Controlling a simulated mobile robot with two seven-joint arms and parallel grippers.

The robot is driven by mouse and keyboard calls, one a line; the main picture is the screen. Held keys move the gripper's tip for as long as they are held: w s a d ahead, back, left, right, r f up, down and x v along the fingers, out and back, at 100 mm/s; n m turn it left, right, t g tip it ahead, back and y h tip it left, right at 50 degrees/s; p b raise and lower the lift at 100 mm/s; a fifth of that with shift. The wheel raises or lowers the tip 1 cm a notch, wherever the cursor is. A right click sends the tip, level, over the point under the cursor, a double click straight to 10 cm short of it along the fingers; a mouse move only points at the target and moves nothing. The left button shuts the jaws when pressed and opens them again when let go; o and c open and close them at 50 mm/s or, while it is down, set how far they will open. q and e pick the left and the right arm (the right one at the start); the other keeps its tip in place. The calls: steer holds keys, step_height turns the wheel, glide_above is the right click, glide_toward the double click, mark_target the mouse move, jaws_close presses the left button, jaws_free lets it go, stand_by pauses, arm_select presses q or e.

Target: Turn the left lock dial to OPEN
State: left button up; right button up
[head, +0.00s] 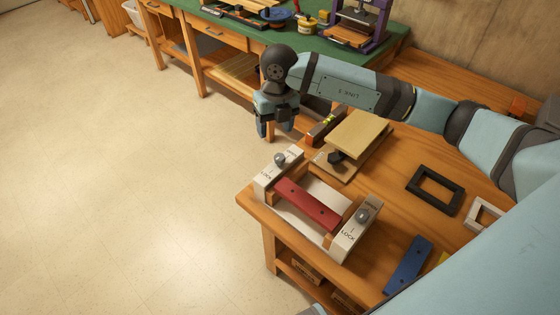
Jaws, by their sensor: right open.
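The left lock dial (280,159) is a small grey knob on a pale block marked LOCK and OPEN. The block stands at the left end of a fixture holding a red bar (307,204). A matching right lock dial (362,215) sits on the pale block at the other end. Which word either knob points to is too small to tell. My right gripper (275,128) points down with its fingers apart and empty. In the picture it is just above the left dial and does not touch it. My left gripper is not in view.
The fixture stands at the corner of a wooden bench (393,192). Behind it are a raised wooden board (358,134) and a spirit level (325,126). A black frame (435,190) and a blue bar (407,265) lie to the right. Open floor lies left.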

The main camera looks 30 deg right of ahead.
mark_target(280, 158)
steer(key=shift+h, duration=0.5)
steer(key=f, duration=0.4)
steer(key=d+f, duration=0.1)
steer(key=f, duration=0.3)
steer(key=d+f, duration=0.1)
steer(key=f, duration=0.4)
steer(key=shift+w, duration=0.4)
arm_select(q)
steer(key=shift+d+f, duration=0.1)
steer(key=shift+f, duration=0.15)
arm_select(e)
steer(key=shift+c, duration=0.4)
steer(key=c, duration=0.8)
steer(key=shift+c, duration=0.2)
